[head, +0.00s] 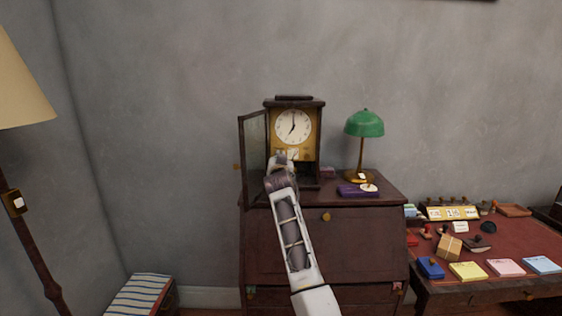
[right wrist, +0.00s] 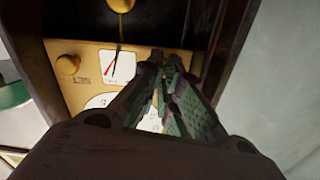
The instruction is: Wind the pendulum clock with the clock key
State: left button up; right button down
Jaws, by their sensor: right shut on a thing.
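The pendulum clock (head: 311,155) stands upright on a dark wooden cabinet, its glazed door (head: 254,160) swung open to the left. Its white dial (head: 293,127) shows above a brass panel, which in the right wrist view (right wrist: 88,80) carries a small gauge and a brass knob. My right gripper (head: 285,160) is in front of the clock's lower part. In the right wrist view its fingertips (right wrist: 165,65) are close together at the brass panel. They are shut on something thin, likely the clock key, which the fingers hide. My left gripper is out of view.
A green lamp (head: 364,124) and a purple case (head: 357,190) stand on the cabinet (head: 360,240), right of the clock. A desk (head: 500,240) with blocks and stamps is at the right. A floor lamp (head: 22,80) and striped stool (head: 138,295) are at the left.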

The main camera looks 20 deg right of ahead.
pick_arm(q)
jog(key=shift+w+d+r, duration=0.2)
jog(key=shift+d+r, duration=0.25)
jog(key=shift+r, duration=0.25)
pick_arm(e)
jog(key=shift+s+d+r+m, duration=0.15)
jog(key=shift+r+m, duration=0.25)
jog(key=shift+m, duration=0.6)
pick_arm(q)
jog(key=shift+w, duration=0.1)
pick_arm(e)
jog(key=c, duration=1.6)
grip_release()
jog(key=shift+d, duration=0.15)
jog(key=shift+c, duration=0.2)
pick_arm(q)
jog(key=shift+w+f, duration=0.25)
pick_arm(e)
jog(key=shift+s+r, duration=0.1)
jog(key=shift+r, duration=4.75)
